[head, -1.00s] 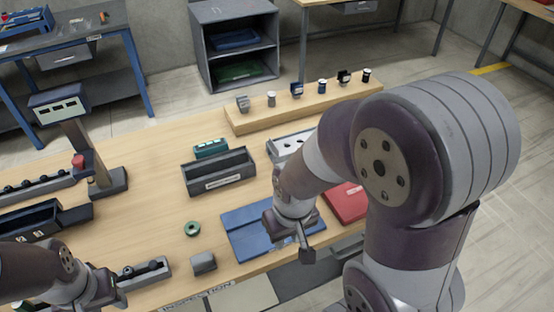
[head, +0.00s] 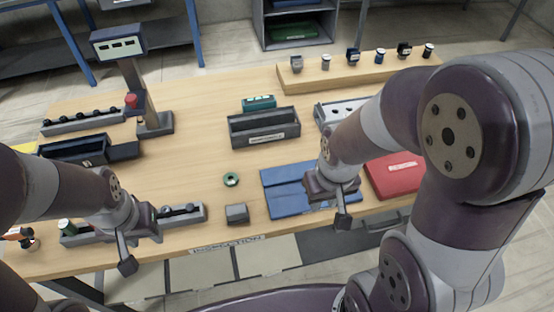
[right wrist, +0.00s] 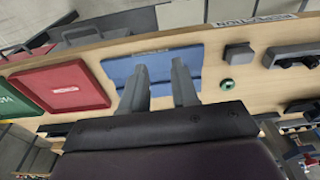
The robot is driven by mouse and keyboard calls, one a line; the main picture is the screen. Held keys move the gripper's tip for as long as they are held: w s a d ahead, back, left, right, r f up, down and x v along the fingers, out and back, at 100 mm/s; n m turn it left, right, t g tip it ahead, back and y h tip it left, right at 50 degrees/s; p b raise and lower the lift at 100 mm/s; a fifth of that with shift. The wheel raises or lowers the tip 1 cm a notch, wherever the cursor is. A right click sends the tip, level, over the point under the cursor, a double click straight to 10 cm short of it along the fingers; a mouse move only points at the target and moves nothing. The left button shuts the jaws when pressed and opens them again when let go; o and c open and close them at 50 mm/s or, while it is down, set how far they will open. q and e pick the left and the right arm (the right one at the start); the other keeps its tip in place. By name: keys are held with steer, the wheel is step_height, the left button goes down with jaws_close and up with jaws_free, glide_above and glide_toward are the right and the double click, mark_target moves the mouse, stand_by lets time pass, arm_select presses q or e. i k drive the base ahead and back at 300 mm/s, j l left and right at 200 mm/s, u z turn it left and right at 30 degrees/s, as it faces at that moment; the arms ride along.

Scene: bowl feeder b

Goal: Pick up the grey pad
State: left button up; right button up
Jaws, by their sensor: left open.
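The grey pad appears as a small grey block (head: 237,213) near the table's front edge, left of the blue mat; it also shows in the right wrist view (right wrist: 238,53). My left gripper (head: 126,263) is open at the front left, by a grey rail, apart from the grey block and well to its left. My right gripper (head: 342,216) is over the blue mat (head: 283,196), right of the grey block. In the right wrist view its two fingers (right wrist: 161,72) are spread with nothing between them.
A green ring (head: 231,179) lies behind the grey block. The grey rail (head: 189,214) with dark parts lies to its left. A red box (head: 396,176) is right of the mat. A dark open tray (head: 263,128) and a pedestal display (head: 118,41) stand farther back.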

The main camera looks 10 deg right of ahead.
mark_target(237, 213)
steer(key=i+j+z, duration=0.15)
steer(key=j+z, duration=0.2)
steer(key=j, duration=0.6)
steer(key=j+z, duration=0.4)
steer(key=j, duration=0.55)
